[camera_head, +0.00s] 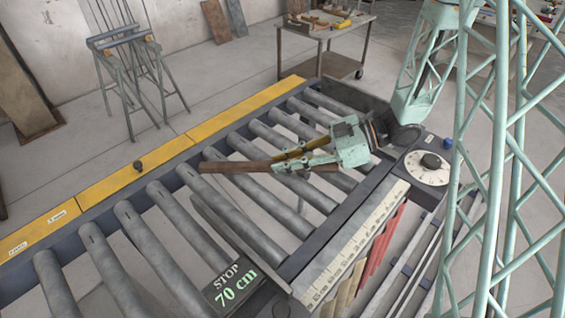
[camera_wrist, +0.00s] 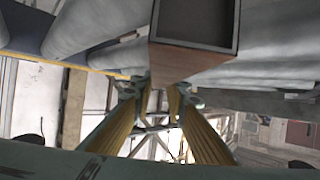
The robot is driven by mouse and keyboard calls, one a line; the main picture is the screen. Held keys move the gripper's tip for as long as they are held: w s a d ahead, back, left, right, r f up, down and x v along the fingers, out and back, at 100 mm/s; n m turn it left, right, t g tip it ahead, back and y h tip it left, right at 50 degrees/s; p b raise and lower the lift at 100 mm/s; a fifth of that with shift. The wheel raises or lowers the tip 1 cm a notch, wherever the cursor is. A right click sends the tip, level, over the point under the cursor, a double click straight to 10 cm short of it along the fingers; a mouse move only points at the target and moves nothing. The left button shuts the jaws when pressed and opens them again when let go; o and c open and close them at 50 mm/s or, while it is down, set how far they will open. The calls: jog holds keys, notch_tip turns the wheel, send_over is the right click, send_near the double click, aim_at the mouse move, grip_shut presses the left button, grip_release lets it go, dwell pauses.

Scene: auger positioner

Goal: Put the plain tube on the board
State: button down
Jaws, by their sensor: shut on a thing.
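A brown bar-like piece (camera_head: 235,167) lies across the roller conveyor in the head view, running from left of my fingers to beneath my gripper. In the wrist view it shows as a square hollow tube (camera_wrist: 190,62) with a brown wall and dark open end toward the camera. My gripper (camera_head: 280,163) is low over the rollers, its fingers shut on this tube. The yellow-sided fingers also show in the wrist view (camera_wrist: 160,92). Whether the tube touches the rollers is hard to tell. A long yellow board (camera_head: 115,180) runs along the conveyor's far side, with small labels at its left.
The grey rollers (camera_head: 165,238) are bare to the left. A stop plate reading 70 cm (camera_head: 232,290) stands at the near edge, beside a ruler scale (camera_head: 350,250). A dial box (camera_head: 425,168) sits at right. A cart (camera_head: 325,35) and trestle (camera_head: 135,65) stand behind.

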jog(key=shift+f, duration=0.1)
dwell(0.3)
jog(key=c, duration=2.6)
grip_release()
jog(key=shift+o, duration=0.2)
jog(key=shift+d+r, duration=0.15)
jog(key=shift+r, duration=0.05)
jog(key=shift+p+v, duration=0.95)
jog(key=shift+v, duration=4.9)
jog(key=shift+w, duration=0.1)
